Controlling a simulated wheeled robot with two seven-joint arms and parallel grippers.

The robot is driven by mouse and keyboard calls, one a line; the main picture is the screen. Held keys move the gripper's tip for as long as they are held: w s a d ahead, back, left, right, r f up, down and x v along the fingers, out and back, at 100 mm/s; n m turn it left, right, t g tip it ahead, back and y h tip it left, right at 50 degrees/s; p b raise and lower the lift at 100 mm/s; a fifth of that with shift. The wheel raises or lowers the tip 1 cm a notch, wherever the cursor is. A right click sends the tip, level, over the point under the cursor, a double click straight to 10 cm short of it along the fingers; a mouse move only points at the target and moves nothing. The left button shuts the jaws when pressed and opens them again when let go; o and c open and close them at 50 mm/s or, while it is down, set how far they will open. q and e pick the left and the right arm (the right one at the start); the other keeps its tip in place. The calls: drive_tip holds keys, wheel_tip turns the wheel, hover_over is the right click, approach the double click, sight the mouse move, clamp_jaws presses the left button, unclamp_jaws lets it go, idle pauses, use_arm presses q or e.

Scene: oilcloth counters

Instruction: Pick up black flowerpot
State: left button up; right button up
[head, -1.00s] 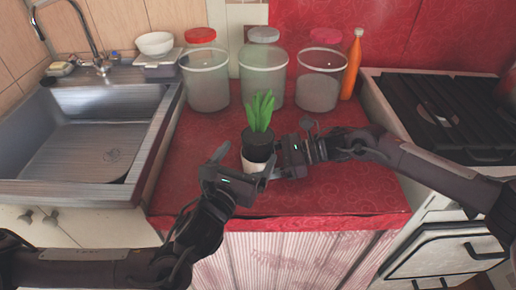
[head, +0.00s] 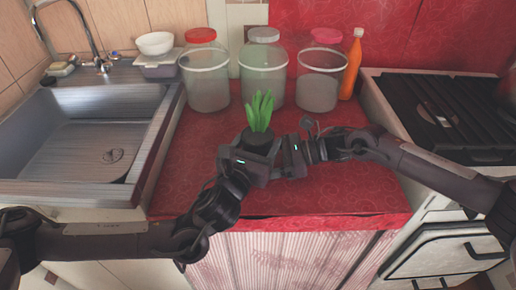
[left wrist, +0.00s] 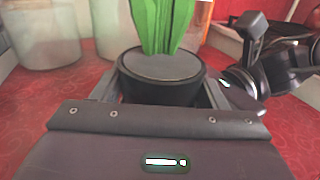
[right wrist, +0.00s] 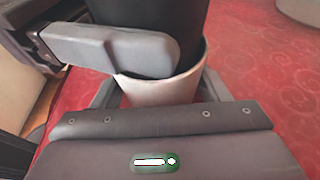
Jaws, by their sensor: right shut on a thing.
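The black flowerpot (head: 260,137) stands upright on the red counter, with green leaves (head: 261,110) and a white lower part (right wrist: 165,90). My left gripper (head: 257,150) is at the pot's near side. In the left wrist view its fingers straddle the black pot (left wrist: 160,78); I see no clear grip. One left finger crosses in front of the black upper part in the right wrist view. My right gripper (head: 278,158) comes from the right and is shut on the pot at its white lower part. The two grippers hide most of the pot in the head view.
Three lidded jars (head: 207,85) and an orange bottle (head: 352,68) stand behind the pot. A sink (head: 85,140) is at left and a stove (head: 445,115) at right. The red counter (head: 350,195) is clear at front right.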

use_arm(q)
drive_tip(key=c, duration=0.5)
drive_tip(key=shift+o, duration=0.2)
drive_tip(key=shift+r, duration=0.15)
wheel_tip(320, 180, up, 10)
drive_tip(key=shift+f, duration=0.1)
use_arm(e)
drive_tip(key=o, duration=0.9)
drive_tip(key=shift+c, duration=0.2)
drive_tip(key=shift+d, duration=0.15)
